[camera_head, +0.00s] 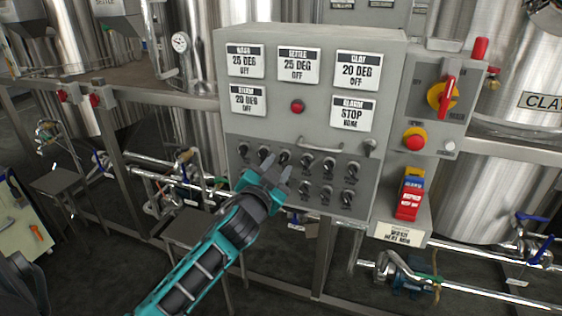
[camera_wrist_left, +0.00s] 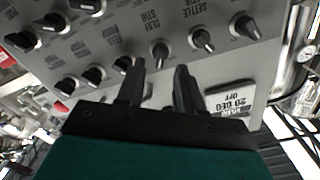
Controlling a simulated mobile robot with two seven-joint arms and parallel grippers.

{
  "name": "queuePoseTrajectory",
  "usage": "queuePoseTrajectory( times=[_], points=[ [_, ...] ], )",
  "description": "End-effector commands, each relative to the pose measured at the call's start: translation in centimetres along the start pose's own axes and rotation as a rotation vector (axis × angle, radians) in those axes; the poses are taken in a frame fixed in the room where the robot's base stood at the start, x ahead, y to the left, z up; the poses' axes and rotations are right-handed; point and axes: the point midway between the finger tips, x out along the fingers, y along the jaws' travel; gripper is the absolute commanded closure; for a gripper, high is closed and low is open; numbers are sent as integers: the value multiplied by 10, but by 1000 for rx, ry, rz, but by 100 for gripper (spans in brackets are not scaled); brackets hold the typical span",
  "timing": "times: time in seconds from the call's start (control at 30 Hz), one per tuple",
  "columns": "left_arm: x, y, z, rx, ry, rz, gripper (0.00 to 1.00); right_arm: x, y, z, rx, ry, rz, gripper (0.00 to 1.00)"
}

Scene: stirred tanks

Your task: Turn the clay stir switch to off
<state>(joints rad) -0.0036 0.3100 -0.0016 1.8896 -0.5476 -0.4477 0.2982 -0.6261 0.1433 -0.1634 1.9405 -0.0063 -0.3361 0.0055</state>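The grey control panel (camera_head: 318,130) carries rows of black rotary switches. In the left wrist view, where the panel appears upside down, the clay stir switch (camera_wrist_left: 160,51) has its label beside it. It shows between and just beyond my left fingertips (camera_wrist_left: 160,68). In the head view the clay stir switch (camera_head: 284,156) is in the upper switch row, close to the fingertips. My left gripper (camera_head: 276,164) is open, its two dark fingers apart, with nothing clamped. Contact with the switch cannot be made out. My right gripper is out of view.
The settle stir switch (camera_wrist_left: 203,41) and another switch (camera_wrist_left: 122,65) sit close on either side. A metal handle (camera_head: 319,149) sticks out above the switches. A red-and-yellow main switch (camera_head: 441,96) and emergency button (camera_head: 414,139) are right. Pipes run below.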

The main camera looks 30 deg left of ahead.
Motion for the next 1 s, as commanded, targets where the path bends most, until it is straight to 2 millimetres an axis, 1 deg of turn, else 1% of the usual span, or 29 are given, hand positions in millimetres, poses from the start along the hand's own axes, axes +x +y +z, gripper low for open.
queuePoseTrajectory(
  times=[0.03,0.1,0.23,0.37,0.6,0.67,0.9,1.0],
  points=[
    [8,-1,-1,2,2,-2,64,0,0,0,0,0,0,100],
    [17,0,-1,2,1,-1,64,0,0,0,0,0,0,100],
    [27,0,0,0,0,0,64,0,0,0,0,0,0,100],
    [32,0,0,0,1,0,64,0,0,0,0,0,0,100],
    [32,0,0,0,0,0,64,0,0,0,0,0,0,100],
    [32,0,0,0,0,0,69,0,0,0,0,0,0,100],
    [32,0,0,1,0,1,92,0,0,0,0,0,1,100],
    [32,0,0,1,0,1,100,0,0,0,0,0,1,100]
  ],
)
